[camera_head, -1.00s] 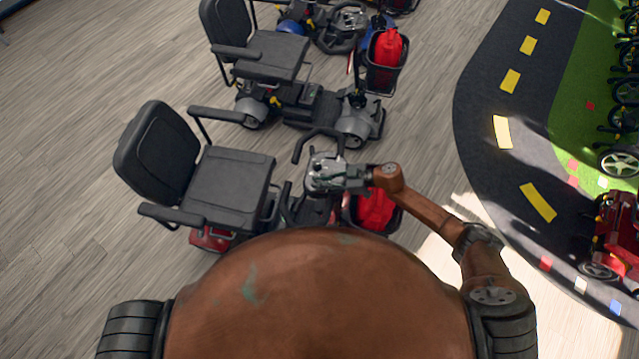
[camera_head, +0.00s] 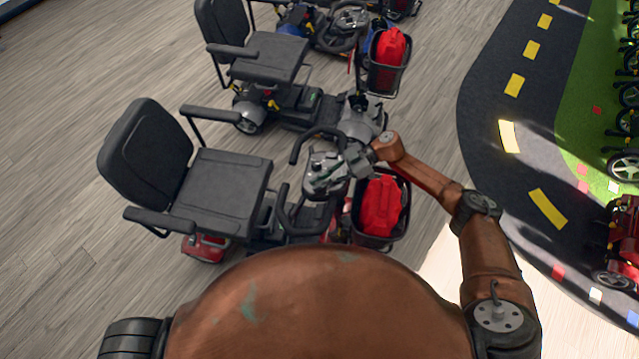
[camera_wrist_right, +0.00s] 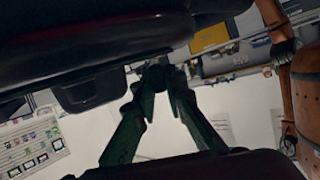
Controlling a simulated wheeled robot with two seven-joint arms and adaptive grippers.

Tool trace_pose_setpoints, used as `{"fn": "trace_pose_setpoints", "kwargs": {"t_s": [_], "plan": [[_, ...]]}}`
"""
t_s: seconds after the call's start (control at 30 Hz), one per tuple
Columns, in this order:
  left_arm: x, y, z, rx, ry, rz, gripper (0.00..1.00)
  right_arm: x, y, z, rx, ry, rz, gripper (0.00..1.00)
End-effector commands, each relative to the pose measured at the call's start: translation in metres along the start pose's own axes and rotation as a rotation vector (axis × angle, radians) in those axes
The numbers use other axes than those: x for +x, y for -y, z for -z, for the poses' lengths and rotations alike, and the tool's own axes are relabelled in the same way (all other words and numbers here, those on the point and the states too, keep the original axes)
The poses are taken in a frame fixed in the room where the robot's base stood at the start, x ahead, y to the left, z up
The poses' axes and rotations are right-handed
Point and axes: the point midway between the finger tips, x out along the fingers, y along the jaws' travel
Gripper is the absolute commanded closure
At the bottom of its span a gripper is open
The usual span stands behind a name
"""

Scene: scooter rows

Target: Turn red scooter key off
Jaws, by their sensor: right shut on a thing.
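The red scooter (camera_head: 203,246) stands just in front of me, with a black seat and a grey control console under its black handlebar loop. My right gripper (camera_head: 340,172) reaches down onto the right side of that console. In the right wrist view, its two dark green fingers (camera_wrist_right: 159,84) close in on a small dark piece (camera_wrist_right: 158,74) under the console, which looks like the key. The key's turn position is too dark and small to tell. My left gripper is out of view.
A black front basket (camera_head: 372,240) with a red bag (camera_head: 381,206) sits right beside my right forearm. Another scooter (camera_head: 262,60) stands close behind. Grey wood floor (camera_head: 60,190) is free at the left; a dark road mat (camera_head: 500,190) lies at the right.

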Motion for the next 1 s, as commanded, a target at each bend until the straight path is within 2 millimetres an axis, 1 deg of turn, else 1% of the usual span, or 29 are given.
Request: {"fn": "trace_pose_setpoints", "kwargs": {"t_s": [0.3, 0.33, 0.57, 0.87, 0.97, 1.0], "plan": [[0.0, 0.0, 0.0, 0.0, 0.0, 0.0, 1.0, 0.001, 0.0, -0.001, 0.0, 0.003, 0.0, 1.0], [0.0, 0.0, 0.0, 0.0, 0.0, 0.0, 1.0, 0.001, 0.0, -0.001, 0.0, 0.003, 0.0, 0.87], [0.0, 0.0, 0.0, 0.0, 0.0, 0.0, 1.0, 0.001, 0.0, -0.001, 0.0, 0.001, 0.0, 0.71], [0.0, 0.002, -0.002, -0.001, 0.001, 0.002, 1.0, -0.001, 0.0, 0.0, 0.0, 0.001, 0.0, 0.71], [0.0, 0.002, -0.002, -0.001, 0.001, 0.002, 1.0, -0.009, 0.0, -0.001, 0.0, 0.002, -0.001, 0.71], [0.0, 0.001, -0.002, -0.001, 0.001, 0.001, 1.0, -0.014, -0.001, -0.001, 0.0, 0.002, -0.002, 0.71]]}}
